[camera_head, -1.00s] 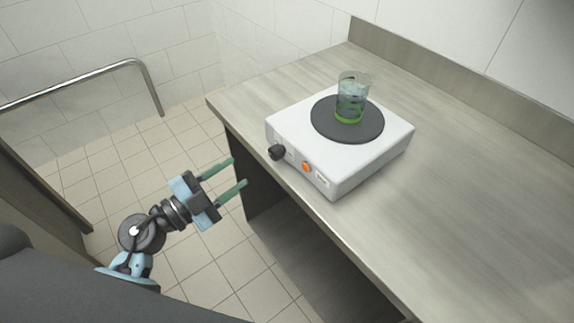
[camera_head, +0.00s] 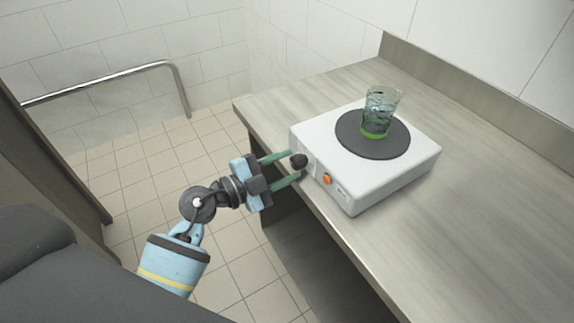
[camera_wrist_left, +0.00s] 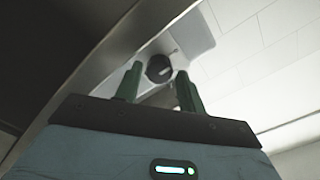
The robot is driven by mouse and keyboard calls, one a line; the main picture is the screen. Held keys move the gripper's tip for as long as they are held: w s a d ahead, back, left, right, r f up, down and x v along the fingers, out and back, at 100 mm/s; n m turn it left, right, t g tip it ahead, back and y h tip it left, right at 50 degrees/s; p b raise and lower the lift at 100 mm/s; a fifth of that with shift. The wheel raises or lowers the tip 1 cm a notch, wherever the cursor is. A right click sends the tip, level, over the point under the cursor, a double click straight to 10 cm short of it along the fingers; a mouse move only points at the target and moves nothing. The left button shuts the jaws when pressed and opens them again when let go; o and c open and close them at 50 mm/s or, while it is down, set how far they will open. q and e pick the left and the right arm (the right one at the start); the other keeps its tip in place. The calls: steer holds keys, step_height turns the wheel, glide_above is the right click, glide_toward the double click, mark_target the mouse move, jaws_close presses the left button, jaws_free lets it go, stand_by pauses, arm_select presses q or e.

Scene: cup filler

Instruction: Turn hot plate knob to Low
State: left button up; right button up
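The white hot plate (camera_head: 400,181) sits near the front edge of the counter. Its black knob (camera_head: 299,160) is on the front face, left of an orange switch (camera_head: 327,179). My left gripper (camera_head: 294,166) is open, with its green fingertips at the knob, one on each side in the head view. In the left wrist view the knob (camera_wrist_left: 159,68) shows ahead, between and just beyond the fingertips (camera_wrist_left: 158,82). Contact cannot be made out, and the knob's setting is too small to read. My right gripper is not in view.
A clear glass beaker (camera_head: 381,108) with a green band stands on the dark round heating disc (camera_head: 350,141). The steel counter (camera_head: 480,210) is bare to the right. A metal rail (camera_head: 110,78) runs along the left wall.

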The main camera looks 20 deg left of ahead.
arm_select(q)
steer(key=shift+w+d, duration=0.25)
steer(key=shift+w, duration=0.05)
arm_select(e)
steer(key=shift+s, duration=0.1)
arm_select(q)
steer(key=shift+c, duration=0.2)
